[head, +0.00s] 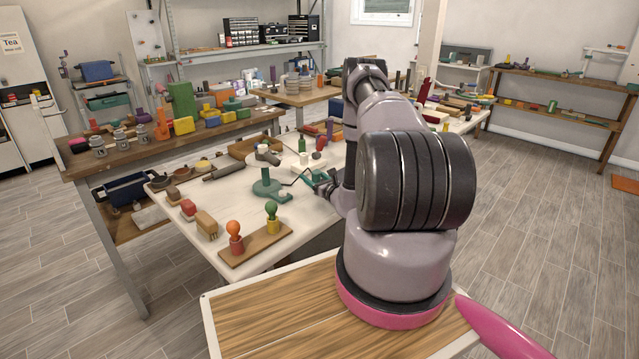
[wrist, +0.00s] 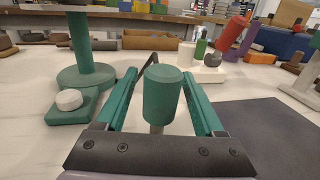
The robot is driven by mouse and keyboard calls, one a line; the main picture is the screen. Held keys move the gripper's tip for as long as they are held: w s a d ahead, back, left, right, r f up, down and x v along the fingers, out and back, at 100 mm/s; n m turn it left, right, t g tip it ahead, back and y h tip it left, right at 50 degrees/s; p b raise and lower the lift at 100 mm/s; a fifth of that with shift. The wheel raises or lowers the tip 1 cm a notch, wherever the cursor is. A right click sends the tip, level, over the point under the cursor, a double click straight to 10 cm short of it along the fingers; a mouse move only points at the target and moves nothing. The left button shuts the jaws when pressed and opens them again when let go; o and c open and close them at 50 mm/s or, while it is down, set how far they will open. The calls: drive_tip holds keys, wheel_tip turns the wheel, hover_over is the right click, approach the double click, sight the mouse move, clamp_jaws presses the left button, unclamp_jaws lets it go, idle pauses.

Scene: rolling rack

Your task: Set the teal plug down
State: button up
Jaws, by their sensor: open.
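The teal plug (wrist: 162,95) is a teal cylinder on a grey stem, upright in the wrist view. My gripper (wrist: 160,75) is open. Its two teal fingers stand on either side of the plug, with a visible gap on both sides. What is under the stem is hidden by the gripper body. In the head view my gripper (head: 318,180) is low over the white table, partly behind my arm. I cannot make out the plug there.
A green post on a round base (wrist: 88,75) stands left of my gripper, beside a white knob (wrist: 68,99). A dark grey surface (wrist: 265,135) lies at the right. A leaning red cylinder (wrist: 232,35) stands behind. A wooden board (head: 258,248) with two coloured pegs lies nearer.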

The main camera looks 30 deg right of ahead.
drive_tip(key=s, duration=0.3)
drive_tip(key=s+d, duration=0.1)
drive_tip(key=s, duration=0.7)
drive_tip(key=shift+s+d, duration=0.2)
drive_tip(key=shift+s, duration=0.05)
drive_tip(key=w+a+r+n+g+y, duration=0.1)
drive_tip(key=a+r+n+g+y, duration=0.2)
drive_tip(key=a+r+n+y, duration=0.65)
drive_tip(key=w+a+r+n+g+y, duration=0.1)
drive_tip(key=a+r+n+g+y, duration=0.35)
drive_tip(key=r, duration=0.95)
drive_tip(key=s+a+r+n+g+h, duration=0.3)
drive_tip(key=s+a+r+n+g, duration=0.25)
drive_tip(key=s+r, duration=0.3)
drive_tip(key=s+a+r+n+g+h, duration=0.35)
drive_tip(key=s+a+r+n, duration=0.3)
drive_tip(key=s, duration=0.35)
drive_tip(key=s+d+r+n+t+h, duration=0.4)
drive_tip(key=s+d+r+t+h, duration=0.1)
drive_tip(key=s+r, duration=0.4)
drive_tip(key=s+t+h, duration=0.1)
drive_tip(key=h, duration=0.1)
drive_tip(key=shift+d+r+h, duration=0.25)
drive_tip(key=shift+r+h, duration=0.05)
drive_tip(key=shift+h, duration=0.05)
